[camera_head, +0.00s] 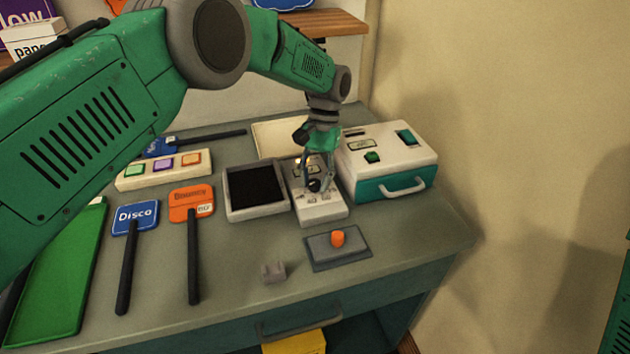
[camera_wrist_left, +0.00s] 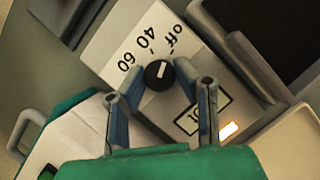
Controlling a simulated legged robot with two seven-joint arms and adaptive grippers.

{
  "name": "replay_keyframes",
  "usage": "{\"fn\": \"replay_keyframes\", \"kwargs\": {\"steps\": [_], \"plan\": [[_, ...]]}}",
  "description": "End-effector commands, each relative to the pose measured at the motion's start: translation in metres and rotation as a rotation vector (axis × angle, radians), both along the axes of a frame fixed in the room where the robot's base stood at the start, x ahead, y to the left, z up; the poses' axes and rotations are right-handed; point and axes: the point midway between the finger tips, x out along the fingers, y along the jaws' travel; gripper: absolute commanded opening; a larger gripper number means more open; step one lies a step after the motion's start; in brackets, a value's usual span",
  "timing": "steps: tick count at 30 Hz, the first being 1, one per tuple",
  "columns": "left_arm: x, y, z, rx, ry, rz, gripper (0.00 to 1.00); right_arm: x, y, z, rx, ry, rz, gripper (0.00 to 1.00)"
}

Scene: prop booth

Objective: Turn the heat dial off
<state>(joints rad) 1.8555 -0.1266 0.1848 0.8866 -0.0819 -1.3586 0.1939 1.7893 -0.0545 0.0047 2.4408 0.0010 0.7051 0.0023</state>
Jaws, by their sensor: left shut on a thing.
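The heat dial (camera_wrist_left: 158,75) is a round black knob with a white pointer line, on a white control box (camera_head: 318,210) with the labels off, 40 and 60. In the left wrist view the pointer faces the label side, roughly toward "off"; whether it is exactly on that mark I cannot tell. My left gripper (camera_head: 316,184) reaches down over the box from behind. Its two fingers (camera_wrist_left: 160,76) are shut on the dial, one on each side. In the head view the fingers partly hide the dial. My right gripper is not in view.
A dark-screened tray (camera_head: 254,190) stands left of the box, and a white-and-teal case (camera_head: 388,160) stands close on its right. In front are an orange knob on a grey plate (camera_head: 338,240) and a small grey block (camera_head: 273,272). Paddle signs (camera_head: 135,217) lie to the left.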

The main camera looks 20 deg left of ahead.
Motion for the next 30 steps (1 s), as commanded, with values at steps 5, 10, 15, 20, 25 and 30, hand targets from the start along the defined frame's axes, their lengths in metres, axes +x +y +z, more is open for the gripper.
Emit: {"fn": "replay_keyframes", "kwargs": {"steps": [5,10,15,20,25,30], "plan": [[0.0035,-0.0007,0.0029,0.0,-0.013,-0.09,0.0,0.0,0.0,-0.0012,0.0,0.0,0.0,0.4],[0.0035,-0.0003,0.0031,0.0,-0.013,-0.141,0.0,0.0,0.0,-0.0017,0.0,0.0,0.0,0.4],[0.0036,-0.0001,0.0032,0.001,-0.013,-0.163,0.0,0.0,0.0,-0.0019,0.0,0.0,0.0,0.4],[0.0036,-0.0001,0.0032,0.001,-0.013,-0.168,0.0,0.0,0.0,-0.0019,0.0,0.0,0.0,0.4],[0.0035,-0.0001,0.0032,0.001,-0.012,-0.166,0.0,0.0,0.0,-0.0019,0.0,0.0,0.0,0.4],[0.0029,-0.0001,0.0027,0.001,-0.01,-0.166,0.46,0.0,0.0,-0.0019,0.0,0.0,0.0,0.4]]}}
